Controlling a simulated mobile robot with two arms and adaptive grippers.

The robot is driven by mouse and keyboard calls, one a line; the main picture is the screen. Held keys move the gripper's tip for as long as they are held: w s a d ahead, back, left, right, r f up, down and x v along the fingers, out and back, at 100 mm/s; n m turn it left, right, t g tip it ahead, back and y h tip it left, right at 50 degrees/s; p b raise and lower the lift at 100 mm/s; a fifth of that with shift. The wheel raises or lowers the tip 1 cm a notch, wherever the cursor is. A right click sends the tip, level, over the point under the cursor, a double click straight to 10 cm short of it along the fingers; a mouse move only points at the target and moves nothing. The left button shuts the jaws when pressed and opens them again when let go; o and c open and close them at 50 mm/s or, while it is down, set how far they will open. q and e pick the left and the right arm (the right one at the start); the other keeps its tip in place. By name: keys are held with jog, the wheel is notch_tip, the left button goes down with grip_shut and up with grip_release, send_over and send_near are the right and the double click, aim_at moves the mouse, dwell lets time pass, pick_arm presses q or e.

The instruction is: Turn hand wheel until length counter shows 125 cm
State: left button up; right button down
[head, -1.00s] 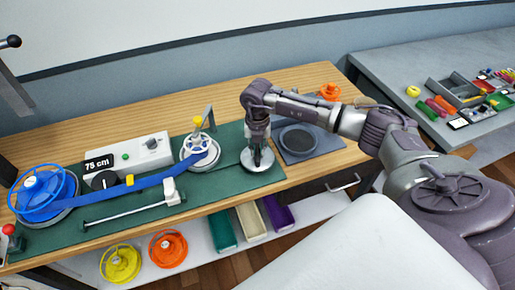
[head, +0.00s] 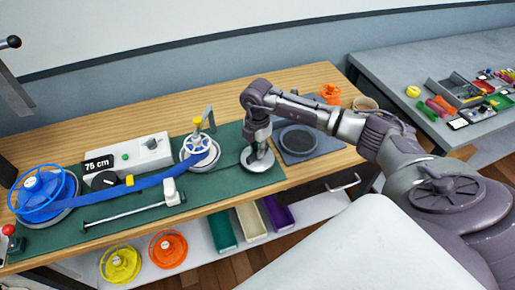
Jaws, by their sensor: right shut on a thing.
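The length counter (head: 98,164) on the white box reads 75 cm. A pale grey disc (head: 258,163), apparently the hand wheel, lies at the right end of the green mat. My right gripper (head: 257,154) points down at it and is shut on its small handle, which the fingers mostly hide. The blue strap (head: 140,184) runs from the blue reel (head: 43,192) at the left to the pale spool (head: 200,151) with a yellow knob. My left gripper is not in view.
A dark round plate (head: 298,139) sits right of the wheel. An orange reel (head: 330,92) and a cup (head: 366,104) stand behind my right arm. Yellow and orange reels (head: 168,249) and several bins (head: 250,221) are on the shelf below. A grey side table (head: 380,75) holds small parts.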

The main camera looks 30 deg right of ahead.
jog(key=shift+r+m, duration=0.1)
jog(key=shift+m, duration=1.2)
jog(key=c, duration=1.1)
grip_release()
notch_tip(320, 180, up, 12)
